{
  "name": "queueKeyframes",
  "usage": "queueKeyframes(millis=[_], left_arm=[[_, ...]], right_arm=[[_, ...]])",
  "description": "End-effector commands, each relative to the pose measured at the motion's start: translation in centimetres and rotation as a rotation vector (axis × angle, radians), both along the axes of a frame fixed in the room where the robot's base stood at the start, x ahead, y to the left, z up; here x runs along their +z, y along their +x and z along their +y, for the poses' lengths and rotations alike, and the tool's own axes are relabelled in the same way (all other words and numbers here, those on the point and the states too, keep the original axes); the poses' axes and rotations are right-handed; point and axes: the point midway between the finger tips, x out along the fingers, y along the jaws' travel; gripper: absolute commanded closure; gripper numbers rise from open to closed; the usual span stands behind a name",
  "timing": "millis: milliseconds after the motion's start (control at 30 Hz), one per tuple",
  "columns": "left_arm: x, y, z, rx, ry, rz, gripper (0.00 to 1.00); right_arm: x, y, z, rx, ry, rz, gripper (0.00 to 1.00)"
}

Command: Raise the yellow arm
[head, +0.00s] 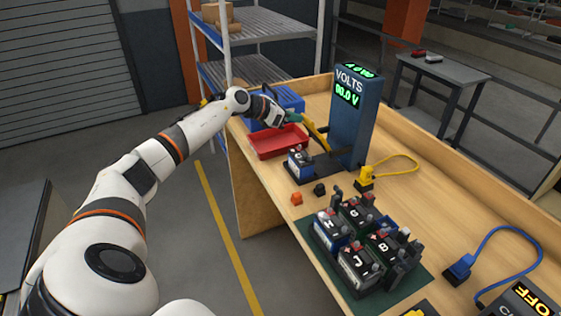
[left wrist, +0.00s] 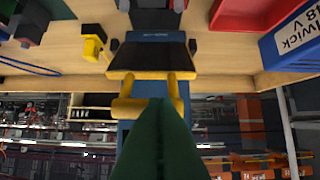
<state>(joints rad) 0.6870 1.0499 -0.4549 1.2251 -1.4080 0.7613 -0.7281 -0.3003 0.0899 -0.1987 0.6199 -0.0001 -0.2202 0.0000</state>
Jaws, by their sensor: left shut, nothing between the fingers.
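The yellow arm (head: 314,132) slants beside the blue tester post (head: 355,118), whose display reads VOLTS and 00.0 V. In the left wrist view the yellow arm (left wrist: 128,106) shows as a crossbar with two stubs under a dark block. My left gripper (head: 298,119) is shut and empty, at the upper end of the yellow arm. Its green fingers (left wrist: 160,110) reach up between the two stubs; I cannot tell if they touch. A battery (head: 301,161) stands on the dark base below the arm. My right gripper is not in view.
A red tray (head: 276,142) and a blue bin (head: 280,103) stand left of the tester. A yellow plug (head: 365,177) with a looped cable lies to its right. Several batteries stand on a green mat (head: 408,288) nearer me. Small orange and black blocks lie between.

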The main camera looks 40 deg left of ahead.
Motion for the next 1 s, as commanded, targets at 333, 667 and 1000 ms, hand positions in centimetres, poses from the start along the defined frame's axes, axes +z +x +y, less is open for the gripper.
queueKeyframes(millis=[333,667,1000], left_arm=[[2.6,3.9,-1.7,-0.002,-0.002,-0.002,1.0],[3.3,6.6,-2.8,-0.001,0.0,0.0,1.0],[3.5,7.6,-3.2,-0.001,0.0,0.001,1.0]], right_arm=[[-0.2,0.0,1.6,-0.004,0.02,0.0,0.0],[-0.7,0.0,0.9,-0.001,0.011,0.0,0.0],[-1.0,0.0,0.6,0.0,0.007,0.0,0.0]])
